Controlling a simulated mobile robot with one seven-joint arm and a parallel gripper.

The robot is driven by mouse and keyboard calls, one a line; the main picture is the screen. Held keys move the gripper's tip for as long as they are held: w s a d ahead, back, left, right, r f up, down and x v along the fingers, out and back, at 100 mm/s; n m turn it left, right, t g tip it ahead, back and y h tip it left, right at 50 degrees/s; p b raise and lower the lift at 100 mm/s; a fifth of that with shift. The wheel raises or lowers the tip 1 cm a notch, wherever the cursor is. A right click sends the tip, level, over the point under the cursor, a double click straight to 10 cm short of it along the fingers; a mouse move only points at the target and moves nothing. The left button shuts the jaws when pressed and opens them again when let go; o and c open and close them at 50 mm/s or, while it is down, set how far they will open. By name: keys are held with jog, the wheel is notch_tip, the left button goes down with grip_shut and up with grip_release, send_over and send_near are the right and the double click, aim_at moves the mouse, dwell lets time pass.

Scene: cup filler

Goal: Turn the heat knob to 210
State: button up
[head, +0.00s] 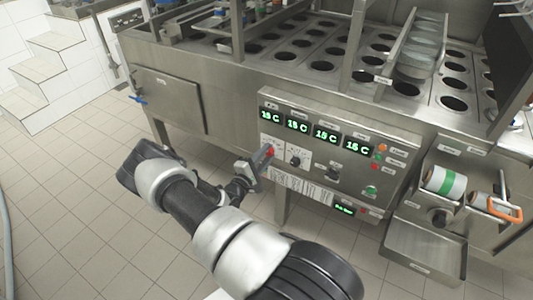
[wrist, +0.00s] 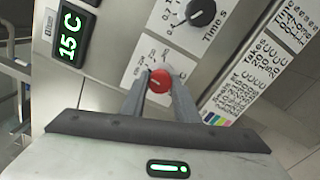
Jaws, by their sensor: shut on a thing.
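The heat knob is a red knob (wrist: 160,81) on a white label plate with a printed scale, on the machine's steel control panel. In the wrist view my gripper (wrist: 158,88) has its two grey fingers on either side of the red knob, shut on it. In the head view my gripper (head: 262,158) reaches the panel's left part, and the red knob (head: 270,151) shows beside the fingers. The scale's numbers are too small and partly hidden to read where the knob points. The green display (wrist: 69,37) near it reads 15 C.
Coloured buttons (head: 371,190) are at the panel's right. A metal tray (head: 424,246) juts out at lower right.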

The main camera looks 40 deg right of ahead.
jog(key=shift+m, duration=0.7)
jog(key=o, duration=1.1)
jog(key=shift+c, duration=0.2)
jog(key=shift+a, duration=0.1)
jog(key=p+v, duration=0.2)
jog(key=v, duration=1.5)
jog(key=shift+s+a, duration=0.1)
